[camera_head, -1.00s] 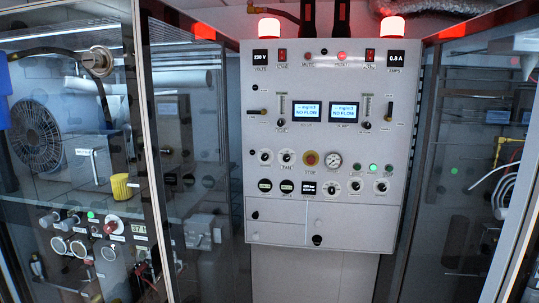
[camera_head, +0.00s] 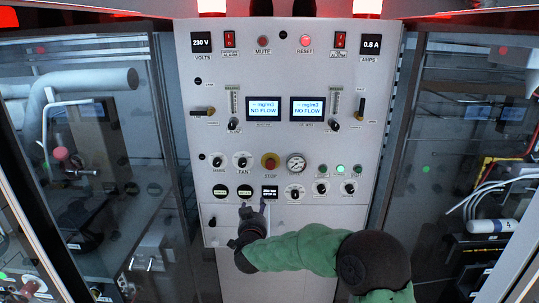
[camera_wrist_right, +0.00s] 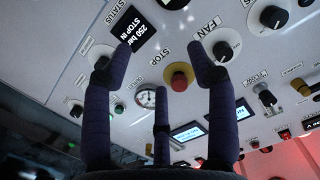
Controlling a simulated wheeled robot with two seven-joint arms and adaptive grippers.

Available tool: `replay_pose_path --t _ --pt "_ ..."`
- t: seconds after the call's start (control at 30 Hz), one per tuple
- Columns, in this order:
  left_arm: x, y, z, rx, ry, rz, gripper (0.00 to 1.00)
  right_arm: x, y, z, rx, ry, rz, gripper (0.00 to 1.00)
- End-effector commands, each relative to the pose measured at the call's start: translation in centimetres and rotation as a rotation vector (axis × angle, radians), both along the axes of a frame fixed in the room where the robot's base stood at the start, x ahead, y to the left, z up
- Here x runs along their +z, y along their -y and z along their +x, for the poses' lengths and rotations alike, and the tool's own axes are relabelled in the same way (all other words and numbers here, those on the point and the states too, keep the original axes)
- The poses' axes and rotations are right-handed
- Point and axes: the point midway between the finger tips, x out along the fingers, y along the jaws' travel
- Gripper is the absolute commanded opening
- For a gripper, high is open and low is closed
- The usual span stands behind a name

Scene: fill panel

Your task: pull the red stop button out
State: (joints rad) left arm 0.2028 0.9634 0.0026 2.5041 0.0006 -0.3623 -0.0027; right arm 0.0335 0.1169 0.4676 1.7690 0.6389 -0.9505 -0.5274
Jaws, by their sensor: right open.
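The red stop button (camera_head: 270,161) sits on a yellow ring in the middle of the white panel, above the label STOP. In the right wrist view the red button (camera_wrist_right: 179,82) shows between and beyond the fingers, upside down. My right gripper (camera_head: 252,208) is in front of the panel, below the button and slightly left of it in the head view. In the wrist view its fingers (camera_wrist_right: 160,62) are spread apart with nothing between them, and they look apart from the button. My left gripper is not in view.
The white panel (camera_head: 225,105) carries several knobs, switches and two NO FLOW displays. A round gauge (camera_head: 296,163) is right of the button and the FAN knob (camera_head: 242,161) is left of it. Glass cabinets (camera_head: 100,140) stand on both sides.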

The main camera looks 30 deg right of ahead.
Motion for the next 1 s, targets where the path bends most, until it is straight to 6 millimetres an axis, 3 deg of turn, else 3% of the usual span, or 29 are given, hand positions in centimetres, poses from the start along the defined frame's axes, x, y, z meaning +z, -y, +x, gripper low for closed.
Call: replay_pose_path --t 0.03,0.1,0.23,0.47,0.8,1.0 --pt "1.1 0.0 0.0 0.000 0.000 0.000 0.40 3.7 1.0 -0.3 -0.038 0.043 -0.010 0.58" --pt "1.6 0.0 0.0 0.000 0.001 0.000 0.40 6.6 2.0 -0.7 -0.080 0.086 -0.020 0.58" --pt "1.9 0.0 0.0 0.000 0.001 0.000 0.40 9.5 3.2 -1.3 -0.126 0.126 -0.028 0.58" --pt "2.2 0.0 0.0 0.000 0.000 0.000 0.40 9.9 4.8 0.2 -0.138 0.132 -0.030 0.58" --pt "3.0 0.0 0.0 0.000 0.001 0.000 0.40 9.8 8.3 4.9 -0.136 0.133 -0.030 0.58" --pt "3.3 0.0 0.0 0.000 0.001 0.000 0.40 9.8 9.6 6.5 -0.135 0.132 -0.029 0.58"
